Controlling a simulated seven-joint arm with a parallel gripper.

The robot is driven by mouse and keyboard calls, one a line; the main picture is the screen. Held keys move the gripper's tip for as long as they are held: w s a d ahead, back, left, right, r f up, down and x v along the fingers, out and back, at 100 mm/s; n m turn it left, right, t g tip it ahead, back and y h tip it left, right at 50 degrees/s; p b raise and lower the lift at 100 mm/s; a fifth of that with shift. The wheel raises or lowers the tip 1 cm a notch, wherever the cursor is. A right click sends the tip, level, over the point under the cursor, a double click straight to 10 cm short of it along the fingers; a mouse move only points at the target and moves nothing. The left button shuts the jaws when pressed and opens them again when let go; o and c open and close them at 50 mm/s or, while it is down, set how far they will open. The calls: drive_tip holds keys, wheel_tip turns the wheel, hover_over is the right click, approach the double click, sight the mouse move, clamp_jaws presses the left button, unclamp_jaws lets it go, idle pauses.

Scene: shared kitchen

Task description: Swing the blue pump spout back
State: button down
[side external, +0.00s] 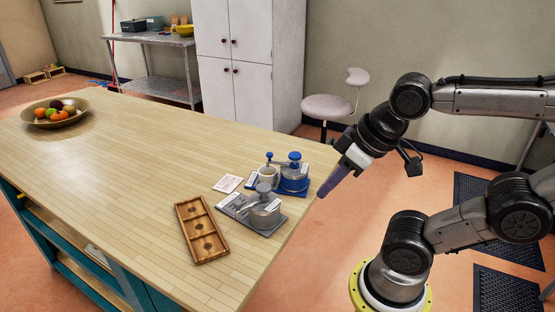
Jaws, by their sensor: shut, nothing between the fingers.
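The blue pump (293,178) stands on a blue base near the right edge of the wooden table, with a blue knob on top. A small blue part (269,157) shows to its left, above a pale cup (267,173); I cannot tell for sure whether this is the end of the spout. My gripper (323,192) points down and left, just right of the blue pump and near the table's edge. Its purple fingers are shut and empty, and appear apart from the pump.
A grey pump (264,212) on a grey base stands just in front of the blue one. A wooden compartment tray (183,213) and a pale card (227,183) lie to the left. A fruit bowl (84,110) is far left. The table's middle is clear.

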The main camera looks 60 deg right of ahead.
drive_tip(key=c, duration=1.4)
unclamp_jaws()
drive_tip(key=shift+o, duration=1)
drive_tip(key=shift+s+f, duration=0.15)
drive_tip(key=shift+s, duration=0.05)
drive_tip(key=o, duration=0.5)
drive_tip(key=r, duration=0.3)
drive_tip(key=shift+w+r+m, duration=0.3)
drive_tip(key=shift+w+m, duration=0.1)
drive_tip(key=shift+c, duration=0.2)
drive_tip(key=w+d+r+m+g, duration=0.3)
drive_tip(key=w+d+r, duration=0.2)
drive_tip(key=w+r, duration=0.5)
drive_tip(key=m+g, duration=0.3)
drive_tip(key=m, duration=0.1)
hover_over(270, 153)
wheel_tip(270, 153, down, 8)
drive_tip(key=r, duration=0.1)
wheel_tip(270, 153, down, 13)
drive_tip(key=shift+a+f, duration=0.1)
drive_tip(key=shift+f, duration=0.05)
